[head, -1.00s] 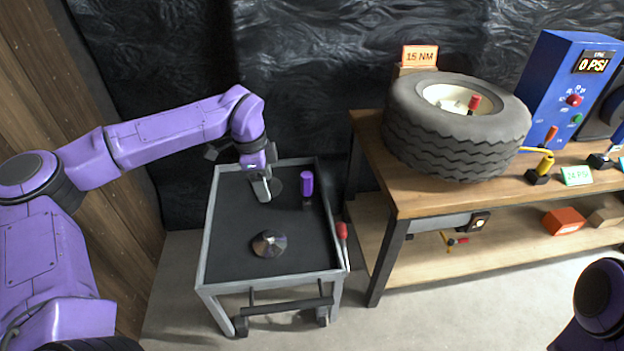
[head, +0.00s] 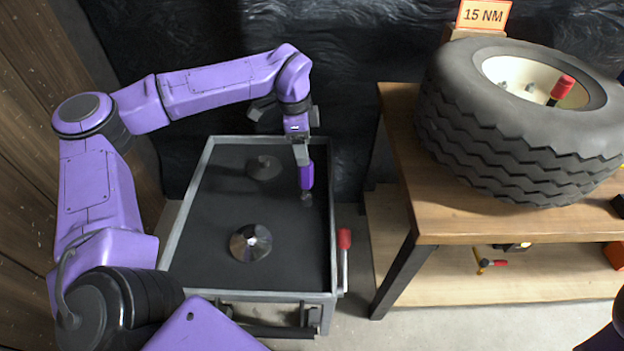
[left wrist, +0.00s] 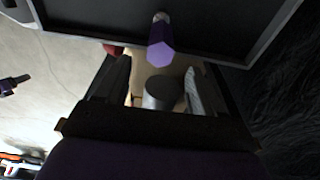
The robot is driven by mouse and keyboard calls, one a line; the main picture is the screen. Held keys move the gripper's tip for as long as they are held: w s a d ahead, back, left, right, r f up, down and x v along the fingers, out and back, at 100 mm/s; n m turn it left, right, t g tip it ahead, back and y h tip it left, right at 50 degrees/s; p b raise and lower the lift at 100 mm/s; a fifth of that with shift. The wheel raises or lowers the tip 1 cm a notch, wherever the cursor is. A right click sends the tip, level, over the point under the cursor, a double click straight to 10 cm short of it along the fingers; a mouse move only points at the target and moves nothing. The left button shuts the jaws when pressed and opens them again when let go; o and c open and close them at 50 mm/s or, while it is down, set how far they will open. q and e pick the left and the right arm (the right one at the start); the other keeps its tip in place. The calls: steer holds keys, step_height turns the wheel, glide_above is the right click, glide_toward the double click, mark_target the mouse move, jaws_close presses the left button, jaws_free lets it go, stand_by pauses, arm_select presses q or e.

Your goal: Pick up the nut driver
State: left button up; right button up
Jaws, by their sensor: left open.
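The nut driver, taken to be the purple-handled tool (head: 306,177), stands upright near the right side of the cart's dark top, its grey lower end downward. My left gripper (head: 302,160) points down at the top of its handle. In the left wrist view the purple handle (left wrist: 161,46) shows just beyond the fingertips, roughly between the two open fingers (left wrist: 157,70). I cannot tell whether they touch it. A grey cylinder (left wrist: 162,93) also shows between the fingers. My right gripper is out of view.
The grey-framed cart (head: 180,228) also carries a shiny disc (head: 250,243) and a darker disc (head: 263,167). A wooden bench (head: 440,215) with a large tyre (head: 500,140) stands to the right.

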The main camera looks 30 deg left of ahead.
mark_target(306, 174)
arm_select(q)
steer(key=f, duration=1)
steer(key=shift+w+d+f+b, duration=0.15)
steer(key=shift+d+f+b, duration=0.05)
steer(key=shift+d+b, duration=0.1)
steer(key=shift+r, duration=0.1)
jaws_close()
